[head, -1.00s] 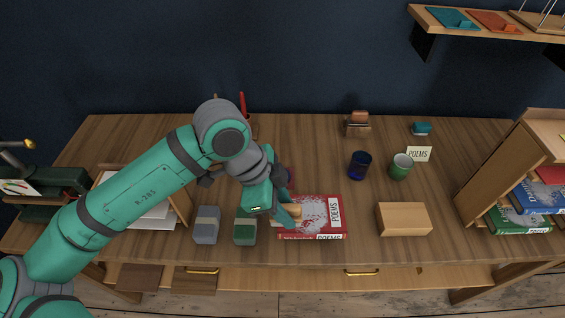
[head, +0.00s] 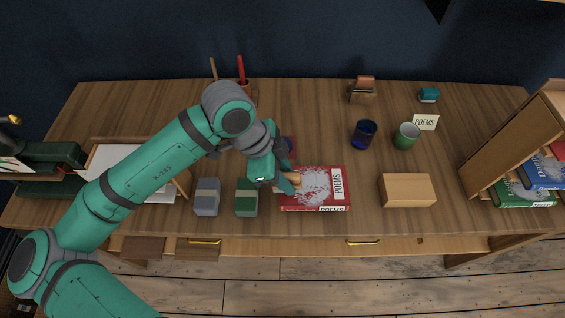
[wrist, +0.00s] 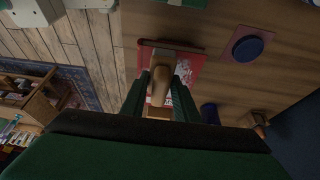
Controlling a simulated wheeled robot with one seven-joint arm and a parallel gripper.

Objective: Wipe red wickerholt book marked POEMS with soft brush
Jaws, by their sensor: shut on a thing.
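The red book marked POEMS (head: 322,188) lies flat near the front edge of the desk, its cover spotted with pale grey dust-like patches. My gripper (head: 288,183) is over the left part of the book. It is shut on the wooden handle of the soft brush (head: 294,177). In the wrist view the tan brush (wrist: 160,85) sits between my two fingers, with the red book (wrist: 185,65) beyond it. The bristles are hidden, so I cannot tell whether they touch the cover.
A grey block (head: 207,197) and a green block (head: 246,197) stand left of the book. A wooden box (head: 407,190) is to its right. A bookshelf (head: 515,140) bounds the right.

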